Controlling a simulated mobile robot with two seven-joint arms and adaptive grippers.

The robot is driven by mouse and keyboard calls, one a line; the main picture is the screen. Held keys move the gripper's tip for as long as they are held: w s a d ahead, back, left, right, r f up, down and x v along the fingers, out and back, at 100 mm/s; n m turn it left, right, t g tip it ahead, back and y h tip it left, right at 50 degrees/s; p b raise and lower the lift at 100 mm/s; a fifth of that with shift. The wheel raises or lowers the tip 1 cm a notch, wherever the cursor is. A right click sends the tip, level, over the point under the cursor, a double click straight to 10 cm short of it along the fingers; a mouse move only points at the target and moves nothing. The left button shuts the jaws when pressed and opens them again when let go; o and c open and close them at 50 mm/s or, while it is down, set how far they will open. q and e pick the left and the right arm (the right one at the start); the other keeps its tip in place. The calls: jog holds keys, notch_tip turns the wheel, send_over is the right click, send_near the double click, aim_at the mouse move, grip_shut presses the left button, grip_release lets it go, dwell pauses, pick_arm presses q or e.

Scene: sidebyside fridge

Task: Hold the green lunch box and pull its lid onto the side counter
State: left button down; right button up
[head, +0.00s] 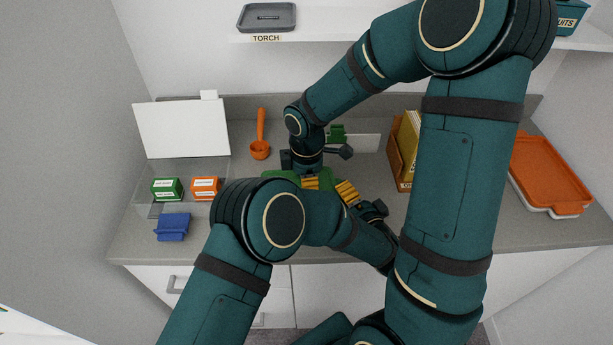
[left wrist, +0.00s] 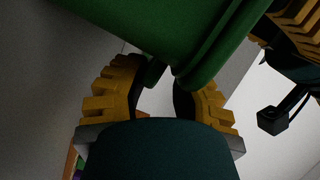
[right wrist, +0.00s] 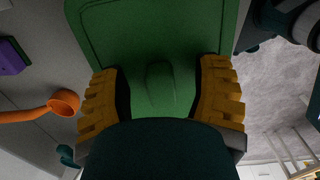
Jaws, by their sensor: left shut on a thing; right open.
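The green lunch box (head: 283,174) stands on the grey counter (head: 225,250), mostly hidden by my arms in the head view. My left gripper (head: 347,191) is at its right front side. In the left wrist view its yellow fingers are closed around a part of the green box (left wrist: 170,30), probably a handle. My right gripper (head: 308,180) is above the box, pointing down. In the right wrist view its open fingers stand on both sides of a green knob (right wrist: 160,85) on the lid (right wrist: 150,25), with gaps visible. The lid appears to be on the box.
Green and orange small boxes (head: 205,187) and a blue container (head: 172,227) are at the left. An orange ladle (head: 260,148) lies behind. A brown holder (head: 398,165) and an orange tray (head: 548,172) are at the right. A shelf (head: 340,22) runs above.

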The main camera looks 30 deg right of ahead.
grip_shut()
dwell(0.5)
jog(key=shift+r, duration=0.15)
jog(key=shift+r, duration=1.3)
jog(key=shift+a, duration=0.1)
jog(key=c, duration=0.7)
grip_release()
jog(key=shift+f, duration=0.1)
